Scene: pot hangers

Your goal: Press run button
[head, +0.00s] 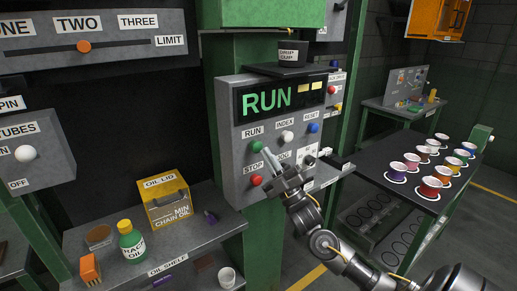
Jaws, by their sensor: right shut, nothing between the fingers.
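The grey control panel (230,175) stands at the centre on a green post. Its screen (267,99) shows "RUN" in green letters. The green run button (256,146) sits at the panel's left, under a "RUN" label. My right gripper (269,156) is shut and empty, with its fingertips just right of and slightly below the green button. I cannot tell whether they touch the panel. The red stop button (256,180) is below the green one. The gripper partly hides the labels in the panel's lower middle. My left gripper is out of view.
A white index button (288,136) and a blue reset button (313,127) are close by, right of the run button. A dark table (374,180) with several coloured cups is at right.

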